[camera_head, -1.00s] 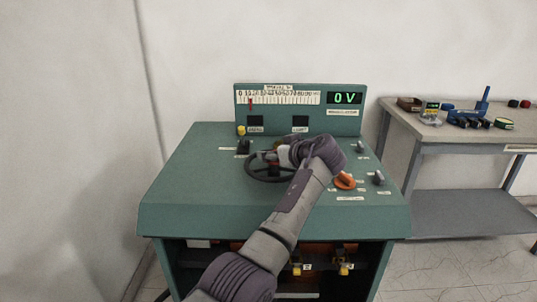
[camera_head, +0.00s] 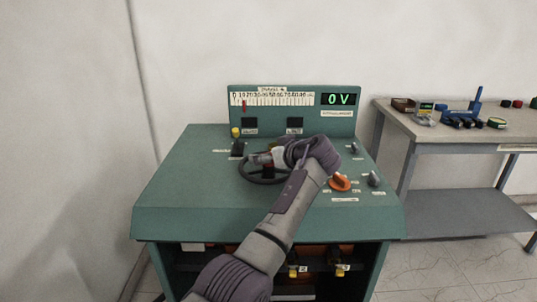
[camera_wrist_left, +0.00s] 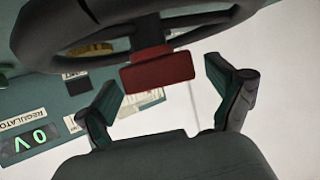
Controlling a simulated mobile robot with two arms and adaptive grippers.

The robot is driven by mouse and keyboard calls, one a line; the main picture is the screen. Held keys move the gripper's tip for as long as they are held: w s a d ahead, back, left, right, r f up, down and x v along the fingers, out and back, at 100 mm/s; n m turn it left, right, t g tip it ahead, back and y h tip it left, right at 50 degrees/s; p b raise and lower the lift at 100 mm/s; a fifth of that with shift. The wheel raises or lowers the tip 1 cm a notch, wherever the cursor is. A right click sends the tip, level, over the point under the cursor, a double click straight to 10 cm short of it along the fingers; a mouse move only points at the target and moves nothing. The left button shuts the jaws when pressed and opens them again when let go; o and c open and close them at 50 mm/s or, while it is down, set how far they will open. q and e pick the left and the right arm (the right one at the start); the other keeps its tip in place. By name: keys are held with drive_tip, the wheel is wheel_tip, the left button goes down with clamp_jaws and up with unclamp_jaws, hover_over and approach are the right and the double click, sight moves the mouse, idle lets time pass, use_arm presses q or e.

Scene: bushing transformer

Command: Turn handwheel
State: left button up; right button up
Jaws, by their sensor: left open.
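The black handwheel (camera_head: 250,178) lies on the sloping top of the green control desk (camera_head: 180,190). My left gripper (camera_head: 268,163) is over the wheel, and my wrist and forearm hide its right side. In the left wrist view the wheel's dark rim (camera_wrist_left: 45,42) crosses the top. A red block (camera_wrist_left: 158,72) on the wheel sits near the gap between the fingertips of my left gripper (camera_wrist_left: 163,82). The fingers are spread, with space on both sides of the block, and I see no grip on it. My right gripper is not in view.
The desk's back panel carries a scale with a red pointer and a green display (camera_head: 338,99) reading 0 V. An orange knob (camera_head: 340,183) and grey knobs (camera_head: 374,180) are right of my wrist. A grey workbench (camera_head: 440,132) with small items stands at the right.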

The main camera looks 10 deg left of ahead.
use_arm(q)
wheel_tip(320, 180, up, 10)
idle(0.5)
drive_tip(key=shift+c, duration=0.4)
